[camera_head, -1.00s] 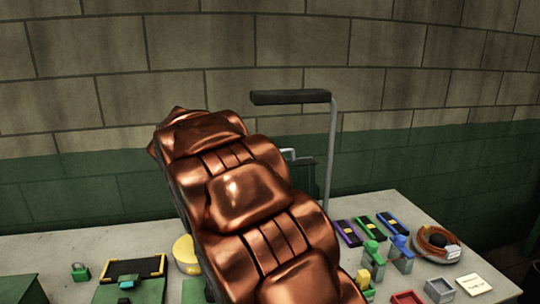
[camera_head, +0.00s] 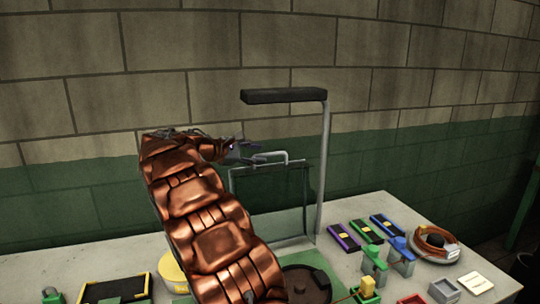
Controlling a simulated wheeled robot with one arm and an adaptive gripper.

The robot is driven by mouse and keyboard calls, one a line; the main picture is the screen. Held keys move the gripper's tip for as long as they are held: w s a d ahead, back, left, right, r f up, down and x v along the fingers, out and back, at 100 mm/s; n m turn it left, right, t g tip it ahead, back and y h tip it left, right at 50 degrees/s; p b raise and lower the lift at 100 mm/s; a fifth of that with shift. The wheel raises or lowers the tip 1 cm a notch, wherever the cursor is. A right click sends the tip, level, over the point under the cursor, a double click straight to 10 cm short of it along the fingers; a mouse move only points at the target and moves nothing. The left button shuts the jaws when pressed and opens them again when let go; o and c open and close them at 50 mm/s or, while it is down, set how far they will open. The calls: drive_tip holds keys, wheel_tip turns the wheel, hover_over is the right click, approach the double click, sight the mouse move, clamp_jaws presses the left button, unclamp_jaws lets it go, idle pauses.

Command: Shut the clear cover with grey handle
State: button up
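The clear cover (camera_head: 278,205) stands upright, raised at the back of a green base (camera_head: 327,272). Its grey handle (camera_head: 287,156) is a thin bar along the cover's top edge. My gripper (camera_head: 270,156) is at the left part of the handle, its fingers apart and seemingly open. I cannot tell whether a finger touches the handle. My copper-coloured arm hides the left part of the base and the cover's lower left.
A dark round disc (camera_head: 306,284) lies on the green base. A grey post with a black top bar (camera_head: 285,96) rises to the right of the cover. Purple, green and blue blocks (camera_head: 366,231), clamps and a cable coil (camera_head: 436,242) occupy the table's right side.

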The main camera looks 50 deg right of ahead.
sight(266, 154)
drive_tip(key=shift+w+p+x, duration=0.2)
drive_tip(key=shift+p+x, duration=0.6)
drive_tip(key=shift+x, duration=2.25)
drive_tip(key=shift+f, duration=0.1)
drive_tip(key=shift+c, duration=0.2)
clamp_jaws()
